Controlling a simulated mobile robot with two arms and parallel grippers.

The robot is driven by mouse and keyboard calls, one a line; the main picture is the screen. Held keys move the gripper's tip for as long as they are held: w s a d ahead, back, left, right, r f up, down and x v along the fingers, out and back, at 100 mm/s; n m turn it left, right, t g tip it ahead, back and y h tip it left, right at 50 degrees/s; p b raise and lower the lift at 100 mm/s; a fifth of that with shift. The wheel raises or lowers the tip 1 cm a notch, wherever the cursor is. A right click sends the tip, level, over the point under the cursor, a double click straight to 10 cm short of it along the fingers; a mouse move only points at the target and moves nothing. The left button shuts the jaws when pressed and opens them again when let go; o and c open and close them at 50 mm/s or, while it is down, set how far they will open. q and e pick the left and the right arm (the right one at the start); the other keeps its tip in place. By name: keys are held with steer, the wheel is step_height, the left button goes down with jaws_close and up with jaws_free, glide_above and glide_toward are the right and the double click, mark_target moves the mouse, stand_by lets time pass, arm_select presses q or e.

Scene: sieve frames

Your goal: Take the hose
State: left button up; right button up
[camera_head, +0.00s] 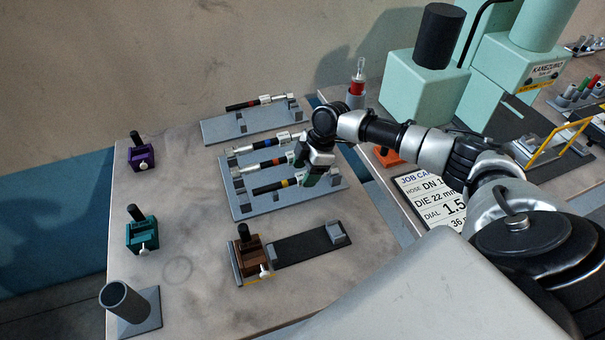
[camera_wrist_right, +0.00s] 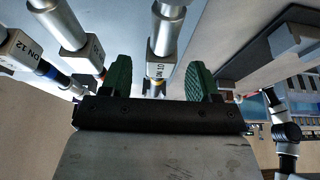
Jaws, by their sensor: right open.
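Three black hoses with silver end fittings lie on a grey rack (camera_head: 325,192): a blue-banded hose (camera_head: 262,145), a red-banded hose (camera_head: 265,166) and a yellow-banded hose (camera_head: 268,187). My open right gripper (camera_head: 309,178) is over their right ends, hiding part of them. In the right wrist view its green-padded fingers (camera_wrist_right: 159,82) stand either side of the yellow-banded hose's tagged end (camera_wrist_right: 166,35), with gaps to both pads. The blue-banded hose's tag (camera_wrist_right: 28,50) reads DN 12. Another red-banded hose (camera_head: 255,103) lies on the rear rack (camera_head: 225,128). My left gripper is not visible.
A job card (camera_head: 408,187) reads "HOSE DN 1", the rest covered by my arm. Purple (camera_head: 141,158), teal (camera_head: 142,236) and brown (camera_head: 248,255) blocks and a grey tube (camera_head: 122,300) stand on the table. A pale green machine (camera_head: 425,90) stands behind my arm.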

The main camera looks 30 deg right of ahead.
steer(key=shift+a+f, duration=0.3)
steer(key=shift+f, duration=0.2)
steer(key=shift+w+a+f, duration=0.1)
steer(key=shift+f, duration=0.3)
steer(key=shift+c, duration=1.4)
steer(key=c, duration=0.8)
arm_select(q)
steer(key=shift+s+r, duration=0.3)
arm_select(e)
steer(key=shift+c, duration=0.2)
steer(key=shift+r, duration=0.1)
